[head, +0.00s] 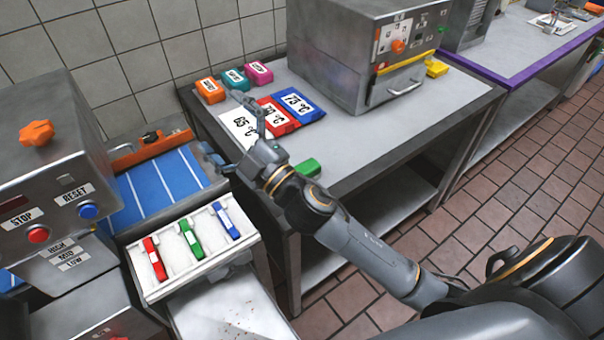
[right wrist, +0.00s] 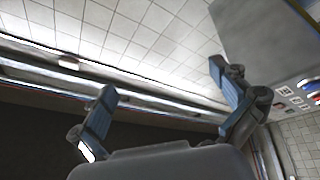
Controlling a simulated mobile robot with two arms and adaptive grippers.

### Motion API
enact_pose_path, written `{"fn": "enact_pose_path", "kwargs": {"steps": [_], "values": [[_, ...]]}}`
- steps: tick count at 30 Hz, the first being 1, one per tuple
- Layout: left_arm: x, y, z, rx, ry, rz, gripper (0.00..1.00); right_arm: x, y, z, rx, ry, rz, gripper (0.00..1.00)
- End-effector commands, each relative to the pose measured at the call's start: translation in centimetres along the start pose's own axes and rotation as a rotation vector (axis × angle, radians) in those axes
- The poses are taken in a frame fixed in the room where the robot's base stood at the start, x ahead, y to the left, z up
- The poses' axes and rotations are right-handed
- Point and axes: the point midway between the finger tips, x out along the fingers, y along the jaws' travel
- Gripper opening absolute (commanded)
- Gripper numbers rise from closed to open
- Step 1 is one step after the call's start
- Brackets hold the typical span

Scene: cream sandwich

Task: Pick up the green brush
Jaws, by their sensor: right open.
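The green brush (head: 190,238) lies in a white tray (head: 156,294) in the head view, between a red brush (head: 155,260) and a blue brush (head: 226,221). My right gripper (head: 222,126) is open, above and behind the tray near the left edge of the steel table. Its spread fingers also show in the right wrist view (right wrist: 162,78), with nothing between them. The green brush does not show in the right wrist view. My left gripper is not in view.
A conveyor with a blue belt (head: 158,190) lies behind the tray. A steel machine with buttons (head: 38,180) stands at left. The steel table (head: 375,130) holds temperature cards (head: 296,104), coloured blocks, a green block (head: 306,168) and an oven (head: 365,60).

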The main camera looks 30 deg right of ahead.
Motion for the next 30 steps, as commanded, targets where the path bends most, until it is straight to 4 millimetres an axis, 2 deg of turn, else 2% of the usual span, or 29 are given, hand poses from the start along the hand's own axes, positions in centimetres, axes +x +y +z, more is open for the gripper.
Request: {"fn": "enact_pose_path", "kwargs": {"steps": [1, 4, 6, 8, 9, 11, 13, 15, 17, 18, 21, 24, 27, 30], "values": [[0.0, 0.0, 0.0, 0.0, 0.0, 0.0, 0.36, 1.5, -0.2, -2.8, -0.097, 0.151, -0.024, 1.0], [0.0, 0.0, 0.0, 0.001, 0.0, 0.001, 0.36, 2.5, -2.4, -7.6, -0.299, 0.447, -0.125, 1.0], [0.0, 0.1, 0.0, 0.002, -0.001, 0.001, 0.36, 2.3, -4.8, -9.3, -0.446, 0.631, -0.231, 1.0], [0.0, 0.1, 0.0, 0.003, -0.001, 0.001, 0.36, 1.6, -7.0, -9.7, -0.574, 0.77, -0.348, 1.0], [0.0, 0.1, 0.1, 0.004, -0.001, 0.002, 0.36, 1.0, -8.4, -9.2, -0.659, 0.85, -0.437, 1.0], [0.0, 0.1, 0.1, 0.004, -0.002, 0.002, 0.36, 0.0, -10.1, -7.4, -0.786, 0.948, -0.59, 1.0], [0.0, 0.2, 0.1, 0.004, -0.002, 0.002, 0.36, -1.3, -11.2, -4.0, -0.928, 1.027, -0.795, 1.0], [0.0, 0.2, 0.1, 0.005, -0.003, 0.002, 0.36, -2.6, -11.0, 0.4, -1.056, 1.06, -1.023, 1.0], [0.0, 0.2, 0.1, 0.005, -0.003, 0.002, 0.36, -3.6, -9.6, 4.4, -1.144, 1.05, -1.222, 1.0], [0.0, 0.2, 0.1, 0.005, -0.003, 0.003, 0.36, -4.2, -8.2, 7.0, -1.191, 1.026, -1.352, 1.0], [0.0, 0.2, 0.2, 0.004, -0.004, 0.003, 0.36, -5.7, -3.8, 12.2, -1.265, 0.928, -1.641, 1.0], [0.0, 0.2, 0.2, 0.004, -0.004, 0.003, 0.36, -7.0, 0.5, 15.4, -1.287, 0.816, -1.854, 1.0], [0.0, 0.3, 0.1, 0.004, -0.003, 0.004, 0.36, -7.9, 3.3, 16.9, -1.286, 0.734, -1.982, 1.0], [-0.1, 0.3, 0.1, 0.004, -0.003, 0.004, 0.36, -8.6, 4.3, 17.8, -1.277, 0.694, -2.041, 1.0]]}}
